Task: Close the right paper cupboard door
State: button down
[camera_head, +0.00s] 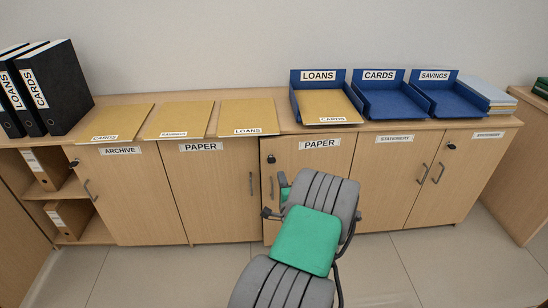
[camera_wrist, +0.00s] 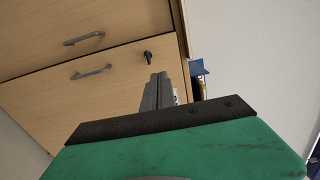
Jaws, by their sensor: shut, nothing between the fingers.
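The right paper cupboard door (camera_head: 338,160) is light wood with a PAPER label, a lock and a grey handle. It stands nearly flush with the left paper door (camera_head: 215,195); a thin dark line runs down its left edge, and I cannot tell how far it is ajar. In the wrist view the door (camera_wrist: 120,90) fills the left, with its handle (camera_wrist: 91,73) and lock (camera_wrist: 147,57). My gripper (camera_wrist: 160,77) is shut and empty, its fingers pointing toward the door near the lock. I cannot tell whether they touch. In the head view my arm hides the door's lower middle and the fingertips.
The counter top carries yellow folders (camera_head: 248,115), blue trays (camera_head: 392,99), black binders (camera_head: 54,88) and a paper stack (camera_head: 488,95). The stationery doors (camera_head: 392,185) are closed at the right. Open shelves are at the left. The tiled floor (camera_head: 140,275) in front is clear.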

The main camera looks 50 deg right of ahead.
aim_at(272, 150)
jog(key=x, duration=1.3)
jog(key=shift+w+d, duration=0.15)
jog(key=shift+w, duration=0.2)
jog(key=shift+r, duration=0.1)
